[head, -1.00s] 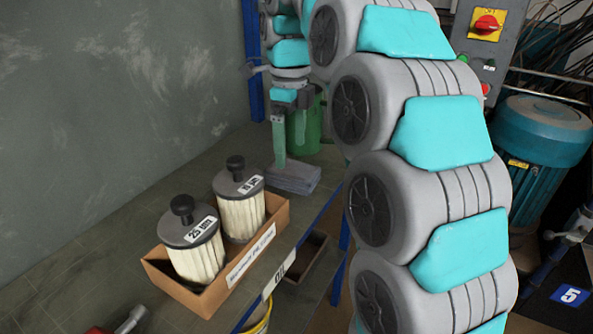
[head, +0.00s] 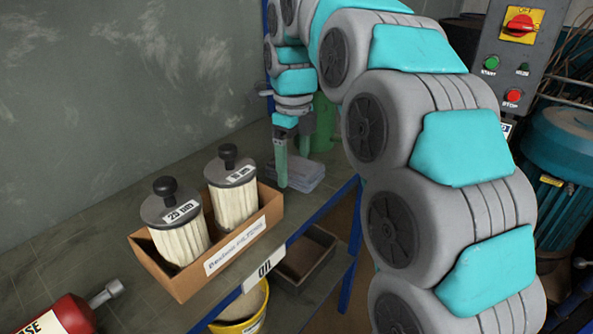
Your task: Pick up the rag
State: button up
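The rag (head: 304,174) is a grey, folded, flat cloth lying on the workbench behind the wooden filter box. My gripper (head: 293,170) points down at the rag from the back of the bench. Its two fingers show apart, with a gap between them. The nearer greenish finger overlaps the rag's left part in the picture, its tip low at the cloth. The farther finger stands over the rag's back part. I see no cloth lifted or pinched; whether the fingertips touch the rag I cannot tell.
A wooden box (head: 173,281) with two filter canisters stands in front of the rag. A green container (head: 324,128) stands behind it. A lower shelf holds a tray (head: 301,268) and a yellow bucket (head: 240,318).

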aim_at(294, 163)
jog(key=c, duration=0.8)
jog(key=shift+r, duration=0.15)
jog(key=shift+r, duration=1.6)
jog(key=s+d, duration=0.3)
jog(key=s, duration=0.1)
jog(key=s+d+r+b, duration=0.1)
jog(key=s+d, duration=0.1)
jog(key=s, duration=0.3)
jog(key=s+d+b, duration=0.1)
jog(key=s+d, duration=0.2)
jog(key=s, duration=0.1)
jog(key=shift+s+d+r, duration=0.2)
jog(key=shift+d+r, duration=0.05)
jog(key=shift+d, duration=0.1)
